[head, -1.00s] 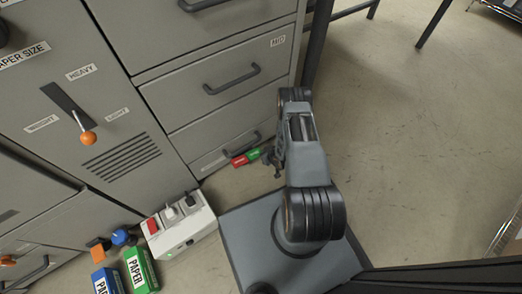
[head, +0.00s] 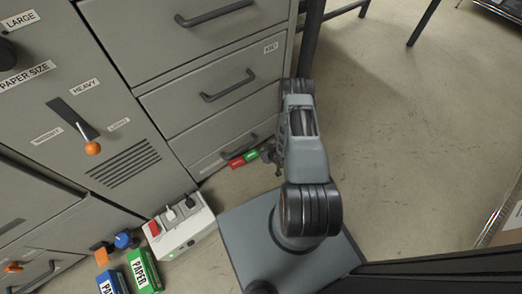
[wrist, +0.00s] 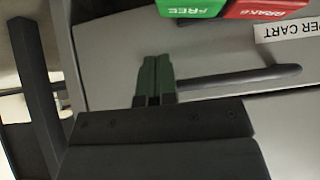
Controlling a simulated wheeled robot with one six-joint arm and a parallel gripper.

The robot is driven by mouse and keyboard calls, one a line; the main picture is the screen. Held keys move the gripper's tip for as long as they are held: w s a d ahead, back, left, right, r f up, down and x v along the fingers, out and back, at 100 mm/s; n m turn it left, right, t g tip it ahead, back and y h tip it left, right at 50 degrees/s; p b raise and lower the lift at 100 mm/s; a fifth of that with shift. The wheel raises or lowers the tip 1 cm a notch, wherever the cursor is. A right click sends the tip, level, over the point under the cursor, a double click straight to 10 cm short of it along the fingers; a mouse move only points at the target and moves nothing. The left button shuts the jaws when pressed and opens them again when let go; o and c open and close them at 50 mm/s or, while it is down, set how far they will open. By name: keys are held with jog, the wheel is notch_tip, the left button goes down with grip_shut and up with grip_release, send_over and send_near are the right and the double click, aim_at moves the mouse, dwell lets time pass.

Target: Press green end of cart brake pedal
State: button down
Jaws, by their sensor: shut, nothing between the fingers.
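The cart brake pedal sits low at the foot of the grey drawer cabinet. Its green end (head: 251,155), marked FREE, is on the right in the head view, and its red end (head: 236,163), marked BRAKE, is on the left. In the wrist view the green end (wrist: 190,8) and red end (wrist: 266,8) show at the top edge, cut off, with lettering upside down. My gripper (wrist: 155,65) is shut and empty, its tips below the green end in that view with a gap in the picture. In the head view my gripper (head: 268,153) is just right of the green end.
A dark drawer handle (wrist: 235,82) passes close to the fingers in the wrist view. A white power strip (head: 180,229) with plugs lies on the floor left of my base. The floor (head: 400,120) at right is open.

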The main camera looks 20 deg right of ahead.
jog(key=p+v, duration=0.2)
jog(key=v, duration=0.4)
jog(key=shift+d+r, duration=0.2)
jog(key=shift+d, duration=0.25)
jog(key=shift+s, duration=0.2)
